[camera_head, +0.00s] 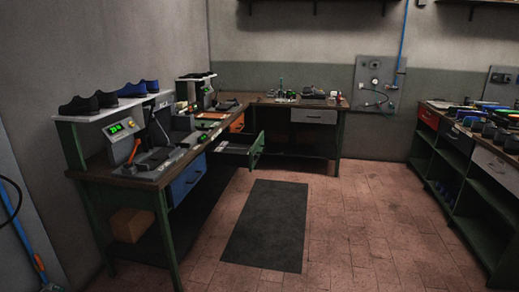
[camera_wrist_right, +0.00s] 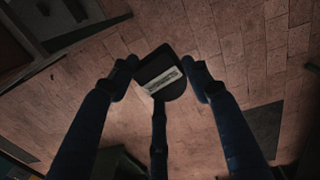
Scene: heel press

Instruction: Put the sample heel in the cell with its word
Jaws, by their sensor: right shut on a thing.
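In the right wrist view my right gripper (camera_wrist_right: 162,79) is shut on a dark heel (camera_wrist_right: 152,66), which sits between its two fingertips above the tiled floor. The heel has one rounded end and a pale label whose print is too small to read. In the head view a drawer (camera_head: 233,148) stands open under the left bench. Its inside is too small to tell whether it has cells or words. Neither gripper shows in the head view, and my left gripper is in no view.
The left bench (camera_head: 128,181) carries a press with a green display (camera_head: 117,128) and dark and blue shoes on a white shelf. A back bench (camera_head: 299,103) and a right bench (camera_head: 490,150) hold small items. A dark mat (camera_head: 266,225) lies on the open floor between them.

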